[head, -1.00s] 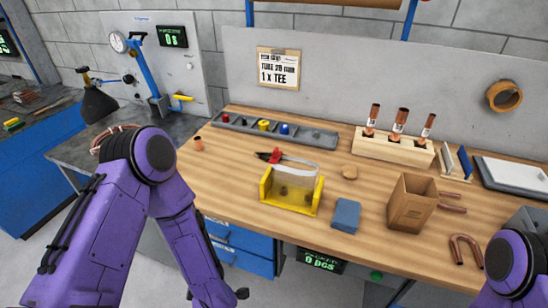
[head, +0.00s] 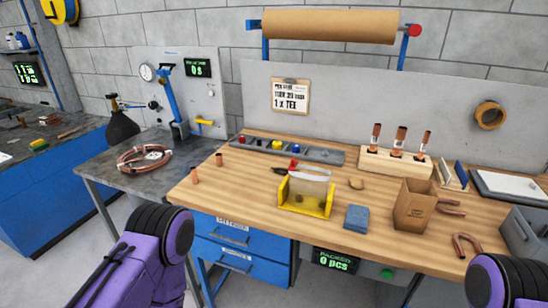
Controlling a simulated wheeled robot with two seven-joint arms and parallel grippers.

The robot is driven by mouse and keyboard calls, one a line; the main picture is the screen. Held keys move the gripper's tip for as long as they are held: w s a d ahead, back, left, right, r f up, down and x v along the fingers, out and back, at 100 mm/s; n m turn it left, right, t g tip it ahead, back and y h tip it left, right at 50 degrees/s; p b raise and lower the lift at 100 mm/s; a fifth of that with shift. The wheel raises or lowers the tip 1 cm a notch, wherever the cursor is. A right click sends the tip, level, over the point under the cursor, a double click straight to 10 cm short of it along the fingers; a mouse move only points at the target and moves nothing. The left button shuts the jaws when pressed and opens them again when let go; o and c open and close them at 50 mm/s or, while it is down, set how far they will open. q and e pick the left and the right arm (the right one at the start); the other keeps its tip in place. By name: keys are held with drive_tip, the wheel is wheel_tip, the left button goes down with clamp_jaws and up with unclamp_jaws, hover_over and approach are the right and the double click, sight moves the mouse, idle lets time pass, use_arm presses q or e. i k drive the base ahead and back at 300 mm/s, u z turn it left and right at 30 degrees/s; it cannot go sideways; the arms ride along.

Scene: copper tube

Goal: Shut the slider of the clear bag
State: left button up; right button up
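The clear bag (head: 311,173) stands upright in a yellow holder (head: 305,205) near the front middle of the wooden bench. Its top edge rises above the holder walls, and small dark contents show low inside. A red piece (head: 294,164) shows at the bag's upper left corner, with a dark pointed part beside it. I cannot tell whether the red piece is the slider or a tool behind the bag. Only upper parts of my two purple arms show, at the bottom left and bottom right. Both grippers are out of the picture.
A blue block (head: 357,217) and an open cardboard box (head: 413,206) stand right of the holder. A wooden rack (head: 394,164) with copper pieces and a grey parts tray (head: 290,150) are behind. Copper fittings (head: 219,160) stand at the left. Bare bench lies left of the holder.

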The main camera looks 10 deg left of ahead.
sight(292, 167)
drive_tip(key=u, duration=0.25)
drive_tip(key=i, duration=0.85)
